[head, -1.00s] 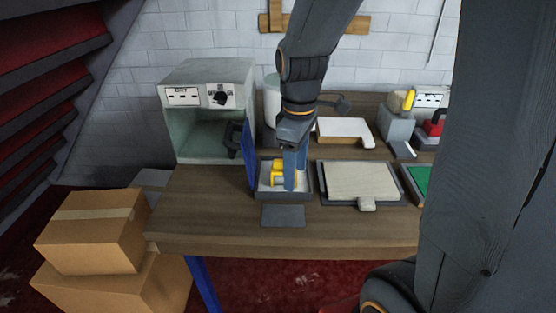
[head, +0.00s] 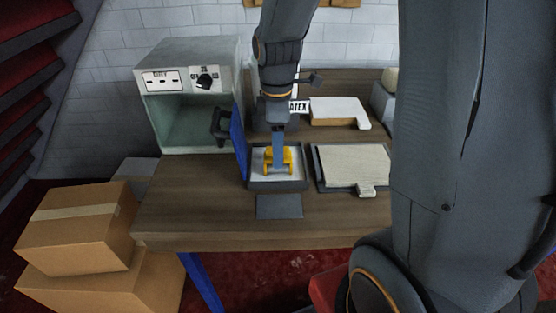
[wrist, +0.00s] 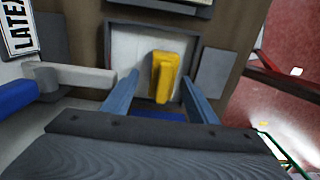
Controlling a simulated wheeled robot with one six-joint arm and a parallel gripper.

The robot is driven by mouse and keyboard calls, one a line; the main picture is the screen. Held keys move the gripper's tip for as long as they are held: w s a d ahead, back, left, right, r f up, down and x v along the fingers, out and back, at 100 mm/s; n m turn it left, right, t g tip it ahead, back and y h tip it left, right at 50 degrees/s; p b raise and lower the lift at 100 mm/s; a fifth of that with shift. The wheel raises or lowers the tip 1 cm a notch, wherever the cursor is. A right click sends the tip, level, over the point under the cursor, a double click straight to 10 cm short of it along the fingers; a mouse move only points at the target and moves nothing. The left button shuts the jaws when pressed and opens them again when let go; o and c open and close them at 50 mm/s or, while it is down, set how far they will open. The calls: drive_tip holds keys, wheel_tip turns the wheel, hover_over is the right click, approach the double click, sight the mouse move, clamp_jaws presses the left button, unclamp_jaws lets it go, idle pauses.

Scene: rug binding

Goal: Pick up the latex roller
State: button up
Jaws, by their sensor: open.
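The latex roller appears to be the yellow piece (head: 268,163) in a shallow dark-rimmed tray (head: 298,185) near the front of the bench. Its roller part cannot be made out. My gripper (head: 278,160) points down at it, and in the head view yellow shows on both sides of the fingers. In the wrist view, the yellow piece (wrist: 162,78) lies between my two blue-grey fingers (wrist: 160,90), with visible space on each side. The gripper is open and holds nothing. How far down the fingers reach around the yellow piece is hard to tell.
A blue panel (head: 239,146) stands at the tray's left, beside an open grey box unit (head: 190,60). A board (head: 348,165) lies to the right. A LATEX-labelled container (wrist: 25,30) is close by. A flat grey pad (head: 279,207) lies in front.

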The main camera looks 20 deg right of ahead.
drive_tip(key=shift+s+f+p, duration=0.15)
drive_tip(key=shift+f+p, duration=0.1)
drive_tip(key=shift+f, duration=0.8)
drive_tip(key=shift+s+f+p, duration=0.1)
drive_tip(key=shift+f+p, duration=0.1)
drive_tip(key=shift+f, duration=0.8)
clamp_jaws()
